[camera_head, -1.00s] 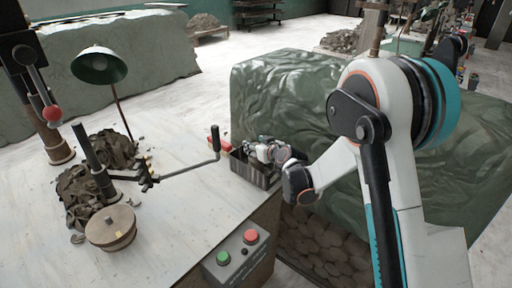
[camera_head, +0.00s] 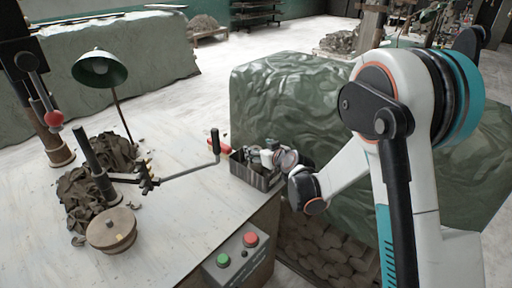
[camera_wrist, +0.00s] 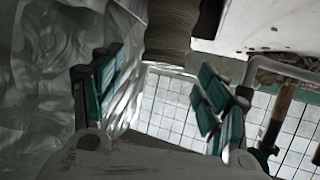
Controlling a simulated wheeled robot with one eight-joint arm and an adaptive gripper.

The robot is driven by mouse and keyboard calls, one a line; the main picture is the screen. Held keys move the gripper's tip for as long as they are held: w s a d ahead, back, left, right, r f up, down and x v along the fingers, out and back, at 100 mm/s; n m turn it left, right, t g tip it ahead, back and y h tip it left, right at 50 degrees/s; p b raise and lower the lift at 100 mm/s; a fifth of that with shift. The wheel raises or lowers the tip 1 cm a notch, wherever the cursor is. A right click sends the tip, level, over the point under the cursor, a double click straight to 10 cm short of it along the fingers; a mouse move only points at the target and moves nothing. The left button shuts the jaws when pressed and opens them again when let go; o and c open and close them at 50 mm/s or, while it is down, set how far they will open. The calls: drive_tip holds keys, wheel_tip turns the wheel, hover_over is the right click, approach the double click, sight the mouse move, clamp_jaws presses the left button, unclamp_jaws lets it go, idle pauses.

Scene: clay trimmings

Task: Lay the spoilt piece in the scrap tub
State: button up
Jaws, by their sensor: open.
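My gripper (camera_head: 258,155) is at the right edge of the work table, over or beside a dark metal bin (camera_head: 258,179). In the wrist view its two teal-padded fingers (camera_wrist: 160,92) are spread apart with nothing between the pads. A ribbed grey-brown cylinder (camera_wrist: 172,28) shows beyond the fingers, at the top of the wrist view; I cannot tell whether it is the spoilt piece. I cannot tell for certain which container is the scrap tub.
Dark clay trimmings (camera_head: 78,196) lie heaped on the table (camera_head: 170,215) at left. A black crank handle (camera_head: 215,142) rises near the bin. A control box (camera_head: 238,258) sits at the front edge. A large green-wrapped block (camera_head: 290,95) stands behind my arm.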

drive_tip(key=p+v, duration=0.1)
drive_tip(key=v, duration=0.7)
drive_tip(key=shift+p, duration=0.3)
drive_tip(key=s+d+r+m+g+h, duration=0.25)
drive_tip(key=s+d+r, duration=0.55)
drive_tip(key=s+r, duration=0.4)
drive_tip(key=s+d+m+g+h, duration=0.1)
drive_tip(key=s+d, duration=0.4)
drive_tip(key=s, duration=0.6)
drive_tip(key=s+d+m+g+h, duration=0.1)
drive_tip(key=s+d, duration=0.4)
drive_tip(key=s, duration=0.7)
drive_tip(key=shift+f+m+h, duration=0.3)
drive_tip(key=shift+m+h, duration=0.45)
drive_tip(key=shift+h, duration=0.4)
drive_tip(key=shift+d, duration=0.1)
